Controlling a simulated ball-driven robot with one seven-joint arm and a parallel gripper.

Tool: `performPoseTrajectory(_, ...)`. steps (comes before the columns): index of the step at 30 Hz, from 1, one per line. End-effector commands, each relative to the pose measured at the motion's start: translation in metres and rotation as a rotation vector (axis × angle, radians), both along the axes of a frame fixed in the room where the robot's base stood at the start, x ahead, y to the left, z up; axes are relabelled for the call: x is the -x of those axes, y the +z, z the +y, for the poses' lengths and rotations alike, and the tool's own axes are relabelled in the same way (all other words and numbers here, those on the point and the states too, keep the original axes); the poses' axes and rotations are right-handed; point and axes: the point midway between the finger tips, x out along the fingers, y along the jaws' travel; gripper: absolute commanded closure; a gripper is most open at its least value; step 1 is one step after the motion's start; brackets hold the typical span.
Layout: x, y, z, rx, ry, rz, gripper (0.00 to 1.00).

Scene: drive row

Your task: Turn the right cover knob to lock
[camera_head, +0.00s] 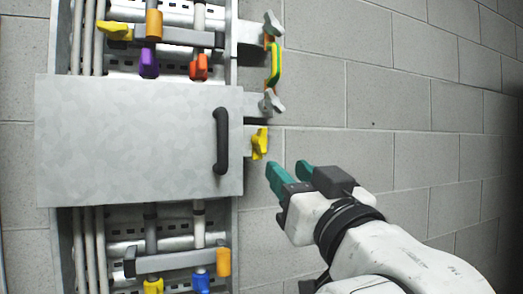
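A grey metal cover (125,145) with a black vertical handle (221,140) lies across the middle of the wall cabinet. Just right of its edge is a yellow knob (259,143) on a light plate, roughly upright; it looks like the right cover knob. Whether it is locked cannot be read from its pose. My gripper (290,172), with teal fingertips, is a little below and right of this knob. Its fingertips are apart with a gap between them, and nothing shows in the gap. It appears clear of the knob, though depth is hard to judge.
Above the yellow knob are a grey knob (271,102), a yellow-green strap (274,65) and another grey knob (272,24). A bar with yellow, orange, purple and red parts crosses above the cover; another bar (168,262) crosses below. Bare block wall (400,120) lies to the right.

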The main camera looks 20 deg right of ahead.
Motion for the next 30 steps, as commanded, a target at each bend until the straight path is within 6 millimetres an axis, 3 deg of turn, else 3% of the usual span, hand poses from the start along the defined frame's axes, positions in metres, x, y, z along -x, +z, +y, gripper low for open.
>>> performPoseTrajectory(5,0.0,0.018,0.0,-0.009,-0.001,-0.035,0.61)
performPoseTrajectory(21,-0.08,0.051,0.0,-0.008,-0.001,-0.03,0.61)
performPoseTrajectory(30,-0.095,0.054,0.0,-0.009,0.0,-0.031,0.61)
